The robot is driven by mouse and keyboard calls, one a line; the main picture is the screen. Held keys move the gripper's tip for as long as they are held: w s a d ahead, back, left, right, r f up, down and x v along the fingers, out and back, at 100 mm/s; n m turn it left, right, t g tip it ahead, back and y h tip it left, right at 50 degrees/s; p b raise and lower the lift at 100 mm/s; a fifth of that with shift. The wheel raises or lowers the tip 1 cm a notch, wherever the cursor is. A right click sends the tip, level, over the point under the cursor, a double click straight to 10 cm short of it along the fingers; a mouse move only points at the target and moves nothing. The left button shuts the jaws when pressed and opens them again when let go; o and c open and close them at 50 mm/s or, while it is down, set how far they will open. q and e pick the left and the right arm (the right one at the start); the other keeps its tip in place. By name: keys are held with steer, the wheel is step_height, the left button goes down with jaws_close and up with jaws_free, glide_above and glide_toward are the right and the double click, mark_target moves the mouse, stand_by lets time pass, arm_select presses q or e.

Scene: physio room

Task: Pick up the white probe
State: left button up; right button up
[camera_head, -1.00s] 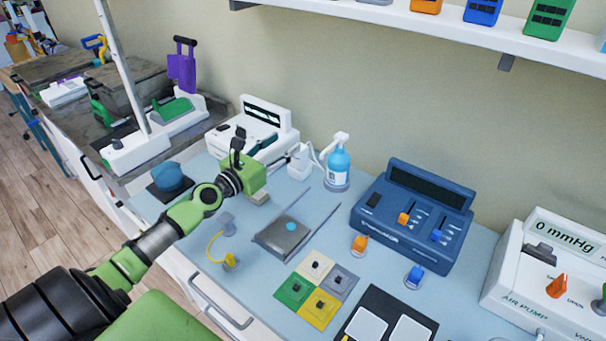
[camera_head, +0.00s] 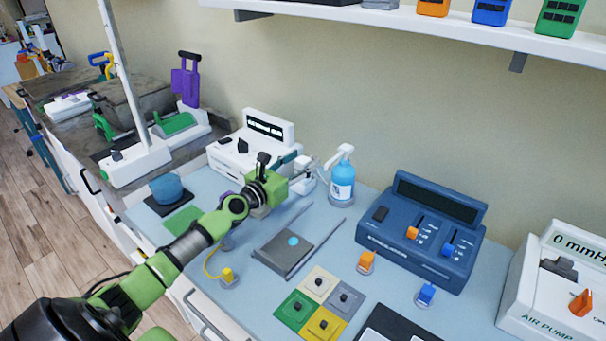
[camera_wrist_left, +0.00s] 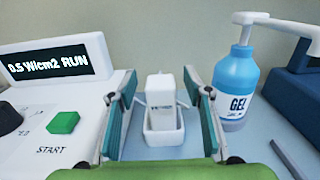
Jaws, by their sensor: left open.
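The white probe (camera_wrist_left: 160,90) stands upright in a small white holder (camera_wrist_left: 163,132) in the left wrist view. In the head view the probe (camera_head: 304,165) is small, just right of the white ultrasound unit. My left gripper (camera_wrist_left: 160,98) is open, with one teal-padded finger on each side of the probe in the picture. A gap shows between each finger and the probe; I cannot tell how far forward the fingers reach. In the head view my left gripper (camera_head: 288,172) is beside the probe and partly covers its holder. My right gripper is not in view.
A white unit (camera_wrist_left: 55,90) reading "0.5 W/cm2 RUN" stands close on the left. A blue gel bottle (camera_wrist_left: 236,85) stands close on the right. A blue console (camera_head: 420,230), an air pump (camera_head: 550,285) and colored pads (camera_head: 320,285) share the table.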

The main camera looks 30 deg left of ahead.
arm_select(q)
steer(key=shift+w, duration=0.45)
steer(key=c, duration=1.2)
